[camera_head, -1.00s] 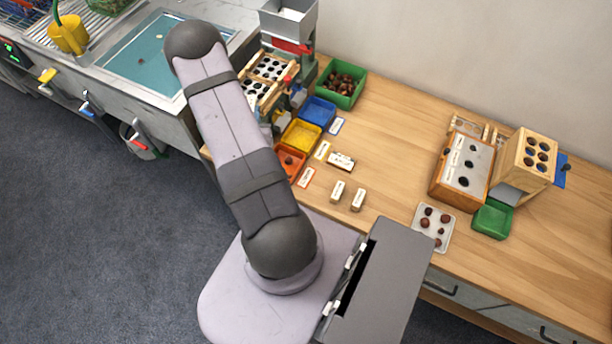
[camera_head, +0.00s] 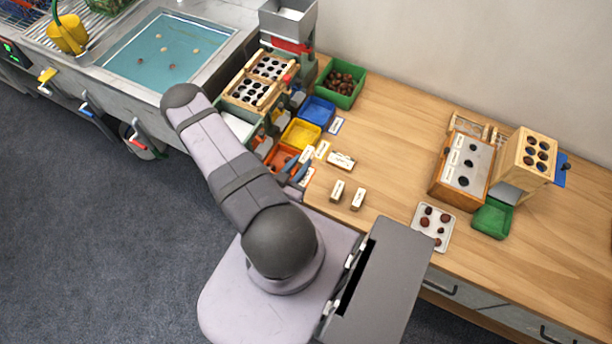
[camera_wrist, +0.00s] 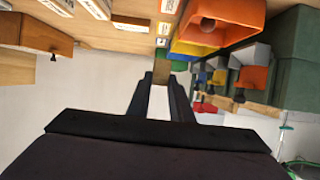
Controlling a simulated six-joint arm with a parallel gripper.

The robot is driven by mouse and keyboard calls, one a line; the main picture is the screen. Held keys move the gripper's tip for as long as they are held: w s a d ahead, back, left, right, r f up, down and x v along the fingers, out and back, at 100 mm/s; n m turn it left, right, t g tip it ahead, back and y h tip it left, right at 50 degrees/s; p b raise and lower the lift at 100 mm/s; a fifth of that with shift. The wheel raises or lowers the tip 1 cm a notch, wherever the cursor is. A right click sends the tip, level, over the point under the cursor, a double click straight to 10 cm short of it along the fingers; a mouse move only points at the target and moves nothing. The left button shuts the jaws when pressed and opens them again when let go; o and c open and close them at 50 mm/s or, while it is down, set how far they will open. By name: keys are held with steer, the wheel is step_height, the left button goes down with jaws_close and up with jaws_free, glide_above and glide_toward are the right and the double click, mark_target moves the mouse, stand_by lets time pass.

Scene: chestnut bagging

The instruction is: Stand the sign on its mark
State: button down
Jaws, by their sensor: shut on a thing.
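My gripper (camera_head: 299,169) is shut at the front of the orange bin. It seems to hold a small white-faced sign (camera_head: 307,153) just above the table, beside the yellow-edged mark (camera_head: 322,150). In the wrist view my gripper's fingers (camera_wrist: 162,78) close near a narrow tan piece, probably the sign's back (camera_wrist: 178,67); its lettering is not readable. An orange-edged mark (camera_head: 308,178) lies near the gripper and a blue-edged mark (camera_head: 336,126) by the blue bin. I cannot tell whether the held sign touches the table.
Orange (camera_head: 279,158), yellow (camera_head: 301,133) and blue (camera_head: 318,110) bins stand in a row close to the gripper. Small signs (camera_head: 337,190) (camera_head: 358,199) stand to the right, with another labelled piece (camera_head: 341,161) nearby. The table's middle is clear.

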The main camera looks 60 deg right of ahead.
steer(key=shift+f+b, duration=2.7)
steer(key=shift+f, duration=0.45)
